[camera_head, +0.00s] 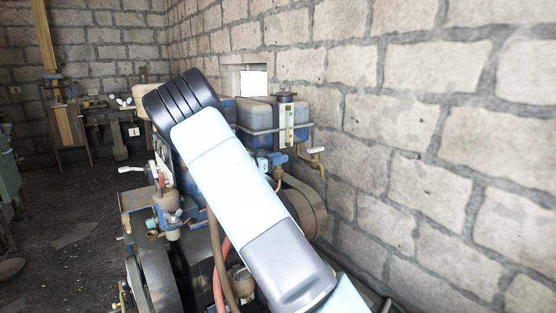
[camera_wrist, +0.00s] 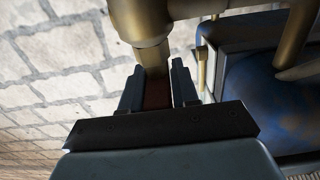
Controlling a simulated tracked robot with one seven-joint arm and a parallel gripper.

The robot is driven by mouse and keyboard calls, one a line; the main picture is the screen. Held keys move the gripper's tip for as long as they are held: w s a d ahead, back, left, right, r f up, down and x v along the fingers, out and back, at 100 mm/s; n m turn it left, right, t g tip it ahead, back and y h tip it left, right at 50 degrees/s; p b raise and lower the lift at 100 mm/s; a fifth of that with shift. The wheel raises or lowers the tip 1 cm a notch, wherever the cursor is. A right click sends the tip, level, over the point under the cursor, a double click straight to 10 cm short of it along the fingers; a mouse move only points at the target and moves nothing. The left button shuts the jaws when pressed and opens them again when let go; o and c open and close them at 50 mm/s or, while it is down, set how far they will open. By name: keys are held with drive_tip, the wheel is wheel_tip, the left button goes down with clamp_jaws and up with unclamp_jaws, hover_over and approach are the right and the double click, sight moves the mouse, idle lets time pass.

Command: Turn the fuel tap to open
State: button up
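In the wrist view my gripper (camera_wrist: 158,72) has its two dark fingers on either side of a dark red, flat handle (camera_wrist: 157,94). The handle sits below a brass tap body (camera_wrist: 150,28), which fills the top middle of that view. The handle nearly fills the gap between the fingers, and I cannot tell whether both fingers press on it. In the head view a brass tap (camera_head: 316,158) shows to the right of the blue fuel tank (camera_head: 256,114); I cannot tell if it is the same tap. My arm crosses the middle there, and I cannot make out my gripper.
A blue, rust-stained surface (camera_wrist: 262,95) and a thin brass pipe (camera_wrist: 202,68) lie close to the right of my fingers. The stone wall (camera_head: 420,130) runs along the right. The engine's wheel (camera_head: 155,270) stands lower left. Dark floor (camera_head: 60,240) is open at left.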

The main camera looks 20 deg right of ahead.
clamp_jaws()
drive_tip(key=shift+n+t, duration=0.4)
drive_tip(key=shift+t, duration=0.2)
drive_tip(key=n+t+y, duration=0.1)
drive_tip(key=t, duration=0.1)
drive_tip(key=n+t+y, duration=0.1)
drive_tip(key=n+t, duration=0.1)
drive_tip(key=t, duration=0.1)
drive_tip(key=shift+n+y, duration=0.3)
drive_tip(key=n+t+y, duration=0.3)
drive_tip(key=t, duration=0.1)
drive_tip(key=shift+d, duration=0.1)
drive_tip(key=n+t+y, duration=0.2)
drive_tip(key=n+y, duration=0.1)
drive_tip(key=y, duration=0.1)
drive_tip(key=n+t+y, duration=0.2)
drive_tip(key=n+y, duration=0.1)
drive_tip(key=y, duration=0.1)
drive_tip(key=shift+d, duration=0.15)
drive_tip(key=shift+r+n+y, duration=0.1)
drive_tip(key=shift+n+y, duration=0.95)
drive_tip(key=shift+y, duration=0.65)
drive_tip(key=shift+r+n+y, duration=0.1)
drive_tip(key=shift+n+y, duration=0.95)
drive_tip(key=shift+y, duration=0.65)
drive_tip(key=shift+n+y, duration=0.3)
drive_tip(key=shift+y, duration=0.2)
